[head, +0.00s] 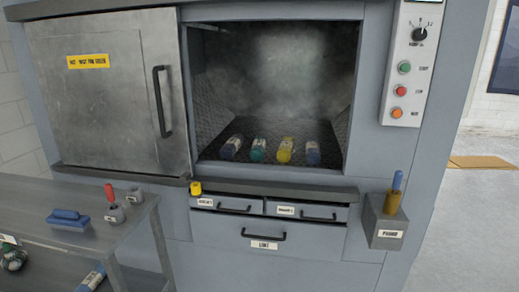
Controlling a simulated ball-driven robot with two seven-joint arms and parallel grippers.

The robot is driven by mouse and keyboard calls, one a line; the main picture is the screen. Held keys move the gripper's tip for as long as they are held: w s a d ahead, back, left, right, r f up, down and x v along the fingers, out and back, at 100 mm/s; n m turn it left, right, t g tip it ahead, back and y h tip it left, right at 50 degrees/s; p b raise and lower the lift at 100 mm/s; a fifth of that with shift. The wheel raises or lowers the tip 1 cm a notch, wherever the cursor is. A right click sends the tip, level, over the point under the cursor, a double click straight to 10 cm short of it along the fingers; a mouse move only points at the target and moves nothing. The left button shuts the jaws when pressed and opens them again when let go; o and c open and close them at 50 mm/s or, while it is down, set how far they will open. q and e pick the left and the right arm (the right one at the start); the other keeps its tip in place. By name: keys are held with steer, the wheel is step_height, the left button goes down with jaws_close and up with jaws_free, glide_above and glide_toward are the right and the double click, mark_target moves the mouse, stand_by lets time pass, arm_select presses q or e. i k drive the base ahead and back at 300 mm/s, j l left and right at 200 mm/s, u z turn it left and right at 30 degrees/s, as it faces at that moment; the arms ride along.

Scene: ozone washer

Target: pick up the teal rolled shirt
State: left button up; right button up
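The teal rolled shirt (258,149) lies on the dark textured floor of the open washer chamber (222,110), near its front edge. It is second from the left in a row of rolls. A pale blue-grey roll (231,147) is to its left. Neither of my grippers shows in the head view.
The metal door (105,95) stands left of the opening. A ledge (290,190) with a yellow piece (196,188) runs below it, above drawers. A grey holder (386,226) juts out at right. A metal table (60,195) with tools stands at left.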

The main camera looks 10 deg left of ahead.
mark_target(258, 148)
steer(key=i+l, duration=0.2)
steer(key=i, duration=0.3)
steer(key=i+l+z, duration=0.1)
steer(key=i, duration=0.4)
steer(key=l, duration=0.15)
